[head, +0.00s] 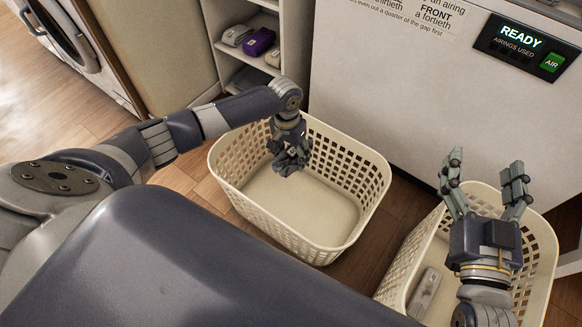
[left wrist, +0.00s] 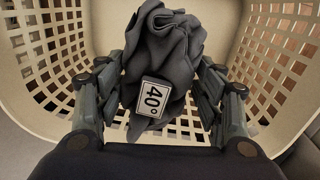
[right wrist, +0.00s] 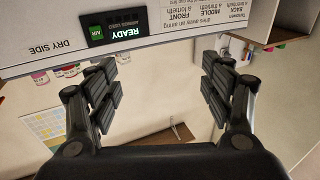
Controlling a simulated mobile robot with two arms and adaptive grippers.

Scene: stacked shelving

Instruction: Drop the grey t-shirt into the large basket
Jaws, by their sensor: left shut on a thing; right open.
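The grey t-shirt (left wrist: 165,55) is a crumpled dark grey bundle with a white "40°" tag, seen in the left wrist view. My left gripper (head: 290,160) is shut on it, with a finger on each side. In the head view the t-shirt is small and hard to tell from the dark fingers. The gripper and t-shirt are over the large cream basket (head: 300,247), whose bare floor shows below. The basket's slotted walls also surround the t-shirt in the left wrist view (left wrist: 60,60). My right gripper (head: 487,180) is open and empty, fingers pointing up, above the right-hand basket.
A second cream basket (head: 545,245) at right holds a light grey item (head: 425,293). A white cabinet with a "READY" panel (head: 525,47) stands behind the baskets. A shelf unit (head: 295,45) at the back holds folded items, one purple (head: 258,42).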

